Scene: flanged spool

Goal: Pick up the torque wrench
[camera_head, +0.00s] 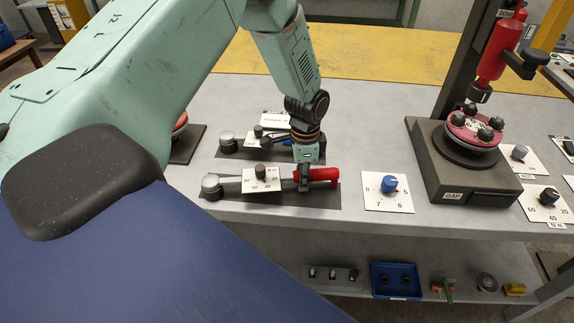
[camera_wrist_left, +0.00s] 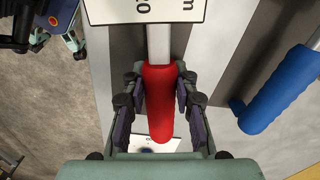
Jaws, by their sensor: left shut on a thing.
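The torque wrench has a red handle (camera_head: 325,174), a grey shaft and a round silver head (camera_head: 211,184). It lies along the front dark mat (camera_head: 325,200) on the grey bench, its handle towards the right. My left gripper (camera_head: 303,184) points down at the handle and is shut on it. In the left wrist view the red handle (camera_wrist_left: 160,105) runs between the two fingers (camera_wrist_left: 160,80). A white label plate with a dark knob (camera_head: 261,174) stands at the middle of the wrench and hides part of the shaft. My right gripper is out of view.
A second wrench lies on the mat behind, its blue handle (camera_wrist_left: 280,92) showing in the left wrist view. A blue knob on a white dial card (camera_head: 388,184) is to the right. A fixture marked GAP (camera_head: 453,188) carries a red flanged disc (camera_head: 472,131).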

